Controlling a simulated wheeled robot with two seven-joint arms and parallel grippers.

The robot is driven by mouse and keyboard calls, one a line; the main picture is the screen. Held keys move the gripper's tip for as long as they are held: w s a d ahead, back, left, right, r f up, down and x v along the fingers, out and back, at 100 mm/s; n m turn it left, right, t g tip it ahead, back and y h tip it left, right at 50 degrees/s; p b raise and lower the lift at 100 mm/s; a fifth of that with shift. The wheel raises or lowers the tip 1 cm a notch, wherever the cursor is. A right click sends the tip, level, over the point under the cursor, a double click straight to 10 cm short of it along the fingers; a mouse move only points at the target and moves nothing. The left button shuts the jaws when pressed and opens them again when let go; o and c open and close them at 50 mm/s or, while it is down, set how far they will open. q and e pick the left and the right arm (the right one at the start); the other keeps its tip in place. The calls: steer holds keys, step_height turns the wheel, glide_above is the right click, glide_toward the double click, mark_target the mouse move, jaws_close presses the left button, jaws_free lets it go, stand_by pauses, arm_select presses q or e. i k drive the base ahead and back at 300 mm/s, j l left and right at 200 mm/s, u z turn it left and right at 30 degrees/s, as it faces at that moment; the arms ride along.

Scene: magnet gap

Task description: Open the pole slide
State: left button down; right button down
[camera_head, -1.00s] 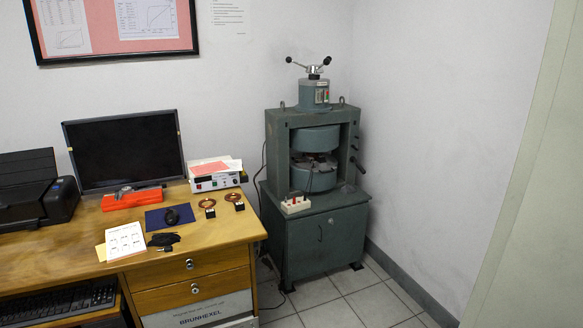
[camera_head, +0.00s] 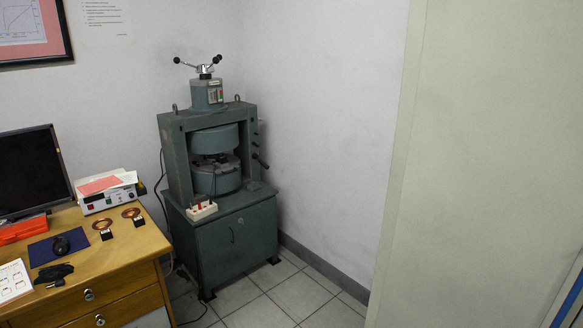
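The electromagnet press (camera_head: 215,155) is a grey-green frame standing on a cabinet (camera_head: 230,243) in the room's corner. Its upper round pole (camera_head: 214,138) and lower round pole (camera_head: 216,180) face each other across a dark gap (camera_head: 215,162). A hub with ball-ended handles (camera_head: 205,70) sits on top. Dark knobbed levers (camera_head: 260,160) stick out from the right side of the frame. I cannot tell which part is the pole slide. Neither of my grippers is in view.
A wooden desk (camera_head: 120,262) at left holds a monitor (camera_head: 30,172), a power supply (camera_head: 105,192), two copper coils and a mouse. A small white box with red parts (camera_head: 202,210) sits on the cabinet's front edge. A pale panel (camera_head: 480,150) fills the right. Tiled floor (camera_head: 258,312) is clear before the cabinet.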

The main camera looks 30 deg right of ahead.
mark_target(226, 166)
steer(key=z, duration=0.55)
steer(key=i+j+z, duration=0.2)
steer(key=i, duration=0.35)
steer(key=i+j+z, duration=0.2)
steer(key=i+j, duration=0.2)
steer(key=i, duration=0.15)
steer(key=i+l+u, duration=0.1)
steer(key=i, duration=0.45)
steer(key=i+l, duration=0.1)
steer(key=i, duration=0.5)
steer(key=i+l+u, duration=0.15)
steer(key=i, duration=0.4)
steer(key=i+l+u, duration=0.25)
steer(key=i, duration=0.15)
steer(key=i+l+u, duration=0.2)
steer(key=i, duration=0.25)
